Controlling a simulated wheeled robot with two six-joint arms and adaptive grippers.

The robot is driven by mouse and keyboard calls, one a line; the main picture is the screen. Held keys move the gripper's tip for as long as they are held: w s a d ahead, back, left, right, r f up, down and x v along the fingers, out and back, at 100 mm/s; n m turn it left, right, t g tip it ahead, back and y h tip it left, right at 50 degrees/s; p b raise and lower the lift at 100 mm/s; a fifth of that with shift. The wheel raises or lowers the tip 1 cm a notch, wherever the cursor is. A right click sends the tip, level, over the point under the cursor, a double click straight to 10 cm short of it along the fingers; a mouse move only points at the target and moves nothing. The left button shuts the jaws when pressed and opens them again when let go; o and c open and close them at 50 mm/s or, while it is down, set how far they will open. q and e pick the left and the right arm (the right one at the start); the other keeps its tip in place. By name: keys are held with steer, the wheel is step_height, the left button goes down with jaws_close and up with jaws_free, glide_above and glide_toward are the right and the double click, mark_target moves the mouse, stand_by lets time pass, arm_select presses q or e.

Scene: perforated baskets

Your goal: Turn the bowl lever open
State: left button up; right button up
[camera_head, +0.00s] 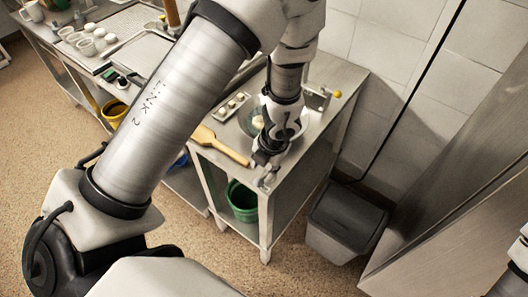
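A round metal bowl (246,122) is set in the steel counter top, partly hidden by my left arm, with a pale round item in it. My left gripper (266,172) points down at the counter's front corner, in front of the bowl. A small metal fitting (263,182) shows right under the fingertips; I cannot tell if it is the lever or if the fingers touch it. The fingers are too small and dark to tell open from shut. A metal fixture (316,98) with a yellow knob stands behind the bowl. Only part of my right arm shows at bottom right; its gripper is out of view.
A wooden paddle (222,146) lies on the counter just left of my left gripper. A small tray (231,107) sits beside the bowl. A green bucket (242,201) is on the shelf below. A grey bin (344,222) stands right. Cups (86,46) are far left.

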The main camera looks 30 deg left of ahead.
mark_target(264, 177)
arm_select(q)
step_height(264, 177, up, 5)
steer(key=shift+s+r, duration=0.15)
stand_by(0.4)
